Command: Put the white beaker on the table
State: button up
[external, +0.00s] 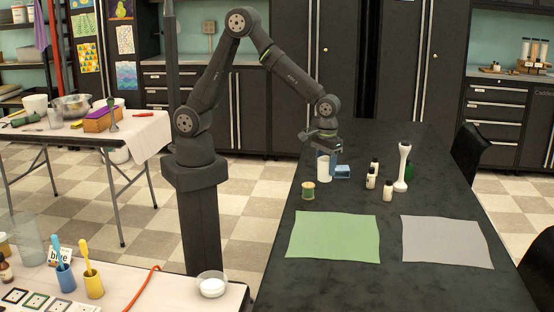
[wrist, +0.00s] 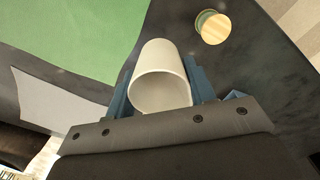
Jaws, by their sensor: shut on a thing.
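The white beaker (external: 323,172) is between the blue fingers of my gripper (external: 328,160), over the left side of the dark table (external: 330,285). In the wrist view the beaker (wrist: 160,85) shows its open mouth toward the camera, with one finger of my gripper (wrist: 160,92) along each side. My gripper is shut on it. The beaker looks close to the tabletop; I cannot tell whether its base touches it.
A green jar with a wooden lid (external: 308,190) stands just left of the beaker. A green mat (external: 334,237) and a grey mat (external: 446,241) lie in front.

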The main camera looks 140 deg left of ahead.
jog(key=w+d+m, duration=0.3)
jog(key=w+d, duration=0.4)
jog(key=d, duration=0.6)
jog(key=w+d+m, duration=0.2)
jog(key=d+m, duration=0.5)
jog(key=d, duration=2.4)
jog(key=s+d+m, duration=0.2)
jog(key=s+d, duration=0.3)
jog(key=d, duration=0.5)
jog(key=s+d+m, duration=0.2)
jog(key=s+d, duration=0.3)
jog(key=d, duration=0.5)
jog(key=s+d+m, duration=0.4)
jog(key=s+d, duration=1)
jog(key=s, duration=0.1)
send_near(110, 271)
jog(key=shift+w, duration=0.1)
jog(key=shift+f, duration=1.95)
jog(key=shift+f, duration=0.15)
